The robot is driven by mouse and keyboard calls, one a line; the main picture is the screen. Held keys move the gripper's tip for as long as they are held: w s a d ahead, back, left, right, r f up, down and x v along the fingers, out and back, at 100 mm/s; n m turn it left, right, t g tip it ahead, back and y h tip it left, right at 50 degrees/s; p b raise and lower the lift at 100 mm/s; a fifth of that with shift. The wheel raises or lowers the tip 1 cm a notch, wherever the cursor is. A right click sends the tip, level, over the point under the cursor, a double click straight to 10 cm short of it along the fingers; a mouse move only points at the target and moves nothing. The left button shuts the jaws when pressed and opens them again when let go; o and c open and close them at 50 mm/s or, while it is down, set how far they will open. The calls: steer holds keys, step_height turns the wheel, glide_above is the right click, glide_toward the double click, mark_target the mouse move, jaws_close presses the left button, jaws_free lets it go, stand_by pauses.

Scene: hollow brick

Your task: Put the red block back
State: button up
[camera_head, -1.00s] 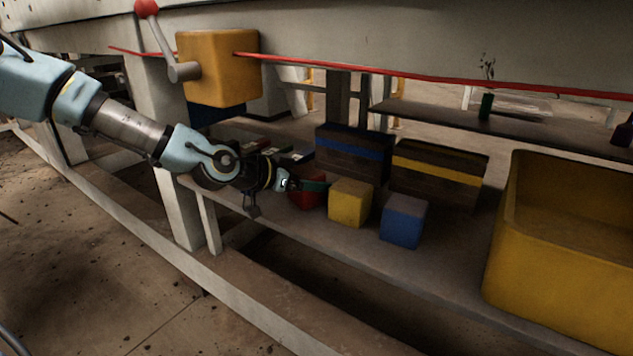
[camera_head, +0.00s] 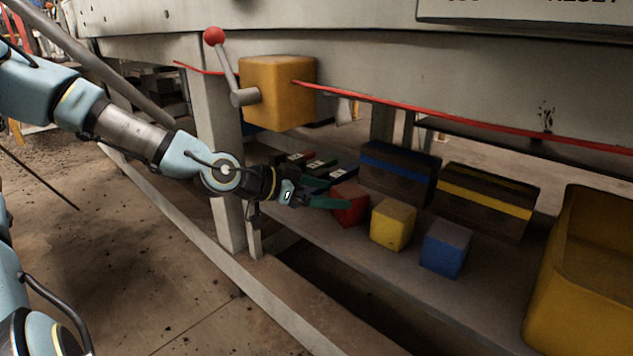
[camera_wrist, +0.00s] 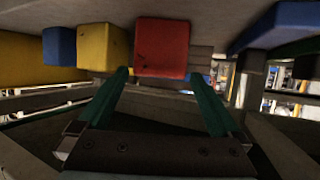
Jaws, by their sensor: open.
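The red block (camera_head: 354,209) sits upright on the low shelf, at the left end of a row with the yellow block (camera_head: 393,225) and the blue block (camera_head: 446,248). My gripper (camera_head: 340,193) is open and empty on the left of the red block, and one green finger overlaps the block's left part. In the wrist view the red block (camera_wrist: 162,45) is straight ahead of my spread green fingers (camera_wrist: 157,74), with the yellow block (camera_wrist: 101,46) and blue block (camera_wrist: 59,46) to its left. Contact between finger and block cannot be told.
Dark crates with a blue stripe (camera_head: 399,171) and a yellow stripe (camera_head: 487,200) stand behind the blocks. A large yellow bin (camera_head: 585,285) is at the right. A yellow box with a red-knobbed lever (camera_head: 278,92) hangs above my gripper, and a post (camera_head: 222,150) stands beside it.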

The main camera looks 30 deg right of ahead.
steer(key=shift+w+a+r+p, duration=0.1)
steer(key=shift+a+r+p, duration=0.35)
steer(key=shift+r+p, duration=0.25)
steer(key=a+p, duration=0.1)
steer(key=p, duration=0.1)
steer(key=shift+w+a+p, duration=0.15)
steer(key=shift+a+p, duration=0.25)
steer(key=shift+a, duration=0.15)
steer(key=shift+a, duration=0.1)
